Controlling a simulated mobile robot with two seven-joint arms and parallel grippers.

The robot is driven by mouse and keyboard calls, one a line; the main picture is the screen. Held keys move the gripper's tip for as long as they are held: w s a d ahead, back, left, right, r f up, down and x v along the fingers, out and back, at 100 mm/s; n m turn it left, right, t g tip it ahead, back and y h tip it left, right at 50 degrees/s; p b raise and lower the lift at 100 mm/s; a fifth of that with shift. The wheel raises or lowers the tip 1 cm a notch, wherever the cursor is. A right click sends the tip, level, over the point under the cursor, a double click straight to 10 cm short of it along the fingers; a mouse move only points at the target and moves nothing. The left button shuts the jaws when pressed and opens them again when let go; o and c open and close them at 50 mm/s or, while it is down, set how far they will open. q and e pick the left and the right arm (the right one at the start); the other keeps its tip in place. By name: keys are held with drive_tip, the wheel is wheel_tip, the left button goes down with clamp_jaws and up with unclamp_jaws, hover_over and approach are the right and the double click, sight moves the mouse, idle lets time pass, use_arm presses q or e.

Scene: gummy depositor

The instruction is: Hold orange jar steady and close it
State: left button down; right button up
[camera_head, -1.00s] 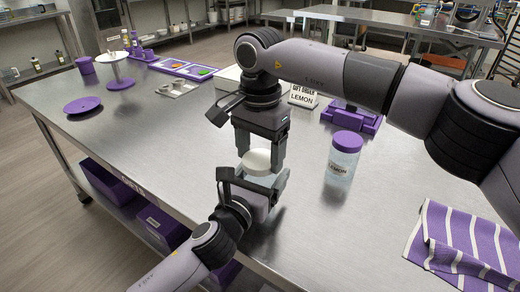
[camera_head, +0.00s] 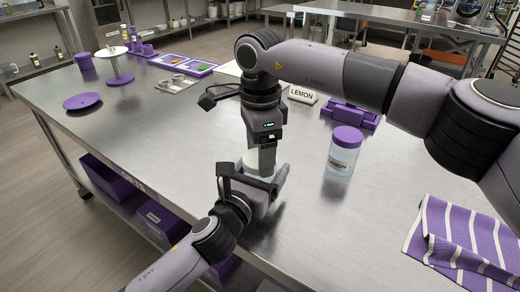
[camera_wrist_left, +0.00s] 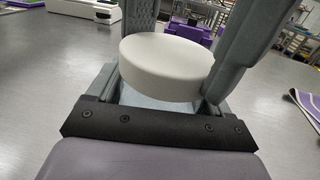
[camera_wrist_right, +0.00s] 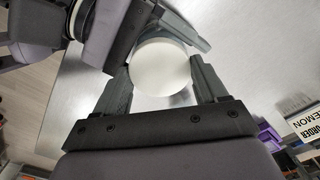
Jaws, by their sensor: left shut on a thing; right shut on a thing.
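The jar with a white lid (camera_head: 258,160) stands upright near the table's front edge. Its contents and label are hidden by the grippers, so I cannot tell if it is orange. My left gripper (camera_head: 260,181) is shut around the clear jar body (camera_wrist_left: 165,108), below the lid, coming in from the front. My right gripper (camera_head: 259,157) comes down from above and is shut on the white lid, with a finger on either side in the right wrist view (camera_wrist_right: 162,80). The lid sits flat on top of the jar; I cannot tell how tightly.
A lemon jar with a purple lid (camera_head: 344,151) stands to the right. Behind it are a LEMON sign (camera_head: 303,95) and a purple block-like fixture (camera_head: 352,114). A striped purple towel (camera_head: 462,240) lies at the right. A purple disc (camera_head: 82,101) lies far left; the table's left middle is clear.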

drive_tip(key=m, duration=1.2)
drive_tip(key=shift+m, duration=0.3)
drive_tip(key=m, duration=1.7)
drive_tip(key=shift+a, duration=0.1)
drive_tip(key=m, duration=0.9)
drive_tip(key=shift+m, duration=0.4)
drive_tip(key=m, duration=0.5)
